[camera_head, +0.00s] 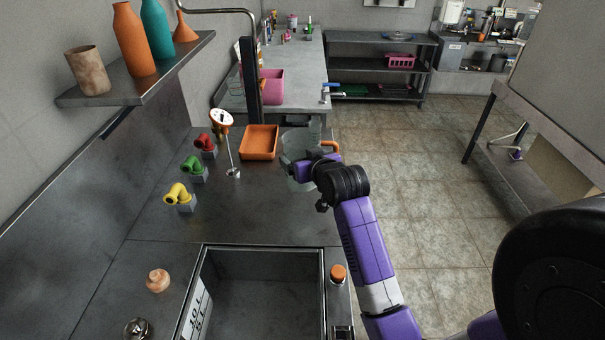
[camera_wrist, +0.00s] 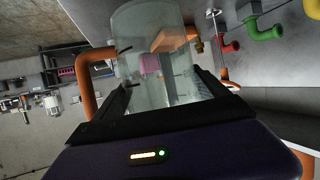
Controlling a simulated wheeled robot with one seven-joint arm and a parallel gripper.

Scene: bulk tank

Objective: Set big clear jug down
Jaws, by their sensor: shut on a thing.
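The big clear jug (camera_head: 298,177) is a see-through vessel with an orange handle, near the right edge of the dark counter (camera_head: 262,222). My gripper (camera_head: 290,165) reaches it from the right and is shut on it. In the wrist view the jug (camera_wrist: 150,50) stands between the two dark fingers (camera_wrist: 165,98), with its orange handle (camera_wrist: 87,90) on the left, outside them. My wrist hides part of the jug in the head view. I cannot tell whether its base touches the counter.
An orange tray (camera_head: 259,143) stands just left of the jug. Red, green and yellow (camera_head: 178,193) pipe elbows and a white-headed tool (camera_head: 222,120) are further left. A sink (camera_head: 262,295) opens in front. The counter between jug and sink is clear.

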